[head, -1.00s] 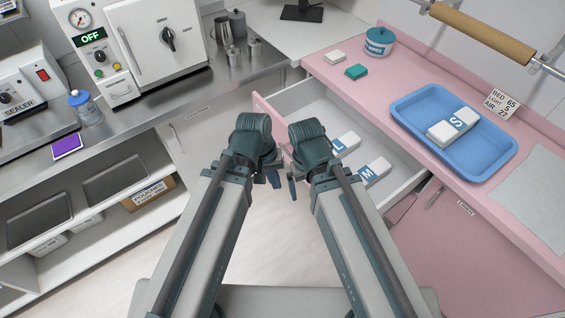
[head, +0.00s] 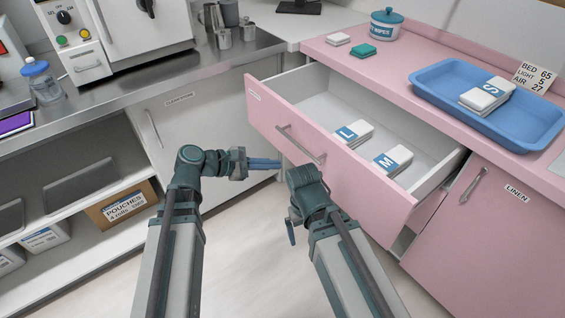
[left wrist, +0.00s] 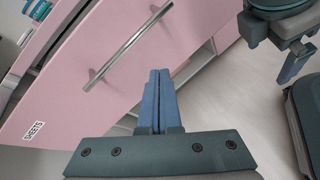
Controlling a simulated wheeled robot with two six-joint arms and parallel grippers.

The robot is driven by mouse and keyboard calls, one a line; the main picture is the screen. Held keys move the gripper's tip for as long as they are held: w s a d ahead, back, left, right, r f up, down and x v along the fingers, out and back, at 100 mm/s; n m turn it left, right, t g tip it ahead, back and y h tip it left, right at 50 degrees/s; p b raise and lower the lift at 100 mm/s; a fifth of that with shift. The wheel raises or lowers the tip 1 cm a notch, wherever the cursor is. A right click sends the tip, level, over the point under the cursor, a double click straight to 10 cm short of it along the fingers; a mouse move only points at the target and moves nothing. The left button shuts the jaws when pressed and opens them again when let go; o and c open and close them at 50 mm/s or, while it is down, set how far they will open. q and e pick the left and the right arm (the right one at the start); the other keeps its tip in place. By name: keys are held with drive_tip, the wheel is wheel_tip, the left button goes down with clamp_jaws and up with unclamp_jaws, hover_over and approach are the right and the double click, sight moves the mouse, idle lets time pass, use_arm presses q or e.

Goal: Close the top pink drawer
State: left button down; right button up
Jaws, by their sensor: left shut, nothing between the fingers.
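The top pink drawer (head: 340,160) stands pulled out of the pink cabinet, with a metal bar handle (head: 300,145) on its front. White packs labelled L (head: 352,133) and M (head: 392,161) lie inside it. In the left wrist view the drawer front (left wrist: 75,75) fills the left side, with a "SHEETS" label. My left gripper (head: 268,164) is shut and empty, its blue fingers pointing right toward the drawer front, near the handle's left end. In the left wrist view its fingertips (left wrist: 160,75) appear apart from the handle. My right gripper (head: 291,230) hangs low before the drawer; its jaw gap is unclear.
The pink counter holds a blue tray (head: 425,92) with S packs, a teal-lidded tub (head: 386,26) and small packs. A lower linen door (head: 490,240) is at right. A steel counter (head: 150,88) and open shelves stand left. The floor before the drawer is clear.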

sight(283, 142)
use_arm(q)
drive_tip(key=w+a+f+n+t+h+b, duration=0.2)
drive_tip(key=w+a+f+n+t+b, duration=0.3)
drive_tip(key=a+n+b, duration=0.4)
drive_tip(key=shift+t, duration=0.3)
drive_tip(key=x, duration=0.5)
drive_tip(key=r+x, duration=0.1)
drive_tip(key=x, duration=0.3)
drive_tip(key=b+x, duration=0.1)
drive_tip(key=x, duration=0.4)
drive_tip(key=shift+d+r, duration=0.2)
drive_tip(key=shift+d, duration=0.25)
use_arm(e)
wheel_tip(283, 142, down, 13)
drive_tip(key=shift+r, duration=0.2)
use_arm(q)
drive_tip(key=x, duration=3.1)
drive_tip(key=shift+d+r, duration=0.15)
drive_tip(key=shift+r, duration=0.15)
drive_tip(key=shift+w+d, duration=0.15)
drive_tip(key=shift+w+d+r, duration=0.1)
drive_tip(key=shift+w, duration=0.05)
drive_tip(key=v, duration=1.5)
drive_tip(key=shift+f, duration=0.3)
use_arm(e)
drive_tip(key=shift+a, duration=0.3)
